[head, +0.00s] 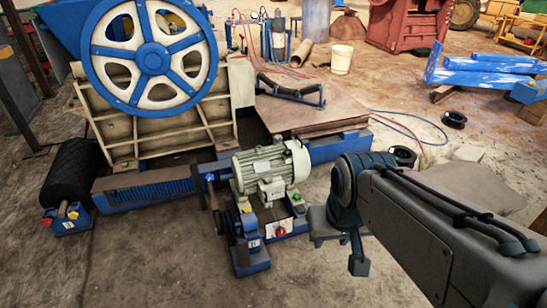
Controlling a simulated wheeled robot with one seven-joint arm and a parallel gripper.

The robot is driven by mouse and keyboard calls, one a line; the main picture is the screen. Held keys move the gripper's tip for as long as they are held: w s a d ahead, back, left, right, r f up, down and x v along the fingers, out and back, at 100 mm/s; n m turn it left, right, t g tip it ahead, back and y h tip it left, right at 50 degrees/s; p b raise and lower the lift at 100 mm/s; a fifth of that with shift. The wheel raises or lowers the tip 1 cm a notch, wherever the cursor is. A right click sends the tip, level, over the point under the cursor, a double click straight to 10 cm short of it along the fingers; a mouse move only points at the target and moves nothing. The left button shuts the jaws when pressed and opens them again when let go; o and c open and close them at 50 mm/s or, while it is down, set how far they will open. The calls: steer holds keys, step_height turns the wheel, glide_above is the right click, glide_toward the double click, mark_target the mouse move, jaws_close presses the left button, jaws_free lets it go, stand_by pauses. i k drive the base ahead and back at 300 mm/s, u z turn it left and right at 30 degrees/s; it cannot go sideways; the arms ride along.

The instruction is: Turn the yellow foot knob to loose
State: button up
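A small yellow knob (46,222) sits on a blue foot block (72,228) at the lower left, beside a red knob (74,215). My gripper (340,245) is at the end of my grey arm, right of the motor base and far from the left foot block. Its fingers are small and partly hidden, so its opening is unclear.
A grey-green motor (270,168) stands on the blue base, with a red button (279,232) on a white plate. A blue and cream flywheel (150,55) rises behind. A black roller (70,172) lies at left.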

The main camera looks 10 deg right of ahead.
mark_target(246, 210)
steer(key=z, duration=0.75)
steer(key=i, duration=1.1)
steer(key=z, duration=0.45)
steer(key=i, duration=0.8)
steer(key=u, duration=1.2)
steer(key=i, duration=0.65)
steer(key=u, duration=0.75)
